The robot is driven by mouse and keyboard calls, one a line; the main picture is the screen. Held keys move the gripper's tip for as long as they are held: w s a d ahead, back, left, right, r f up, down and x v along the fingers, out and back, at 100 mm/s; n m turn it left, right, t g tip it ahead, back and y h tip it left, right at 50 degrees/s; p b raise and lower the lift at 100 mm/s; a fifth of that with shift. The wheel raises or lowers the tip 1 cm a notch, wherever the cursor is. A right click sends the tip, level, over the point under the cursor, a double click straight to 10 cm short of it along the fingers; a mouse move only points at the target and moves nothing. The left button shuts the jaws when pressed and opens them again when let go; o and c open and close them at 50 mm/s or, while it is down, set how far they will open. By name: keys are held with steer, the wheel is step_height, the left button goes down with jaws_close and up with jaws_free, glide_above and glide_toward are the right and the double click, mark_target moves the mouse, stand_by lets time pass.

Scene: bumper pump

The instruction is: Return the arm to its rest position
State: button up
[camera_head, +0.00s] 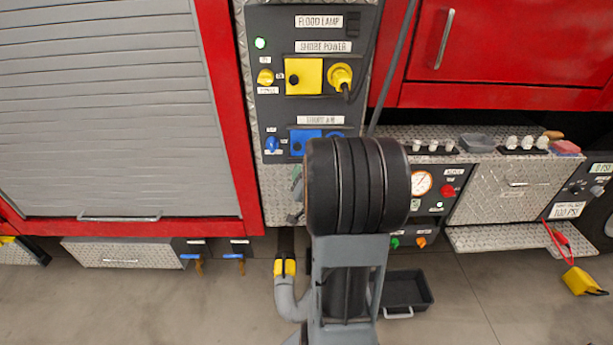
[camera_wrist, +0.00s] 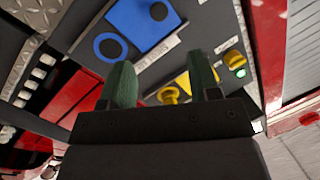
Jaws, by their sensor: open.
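My arm stands up in front of the truck's side panel in the head view, and its thick dark links hide part of the lower panel. My gripper (camera_wrist: 163,84) shows in the wrist view with two green fingers spread apart and nothing between them. It faces the dark control panel (camera_wrist: 205,30), and no contact with it is visible. A blue square outlet (camera_wrist: 143,20) lies beyond the fingers, with a yellow plug (camera_wrist: 172,95) near them.
A roller shutter (camera_head: 100,110) is at left. A grey hose (camera_head: 288,300) and a black tray (camera_head: 408,290) are low by my arm. Floor (camera_head: 150,305) is clear at left.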

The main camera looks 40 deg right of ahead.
stand_by(0.6)
steer(key=s+a+f+n+g+y, duration=0.3)
steer(key=s+a+f+g+y, duration=0.15)
steer(key=f+g, duration=0.5)
steer(key=s+a+r+n+g+y, duration=0.1)
steer(key=s+a+r+n, duration=0.1)
steer(key=a+r, duration=0.2)
steer(key=s+a+r+n+y+p, duration=0.1)
steer(key=s+a+r+n, duration=0.1)
steer(key=a, duration=0.8)
steer(key=s+a+r+n+g+y, duration=0.1)
steer(key=s+a+r+n+y, duration=0.1)
steer(key=a+r, duration=0.4)
steer(key=shift+s+a+n+g+p, duration=0.35)
steer(key=shift+s+a+n, duration=0.2)
steer(key=shift+n, duration=0.55)
steer(key=shift+c, duration=0.2)
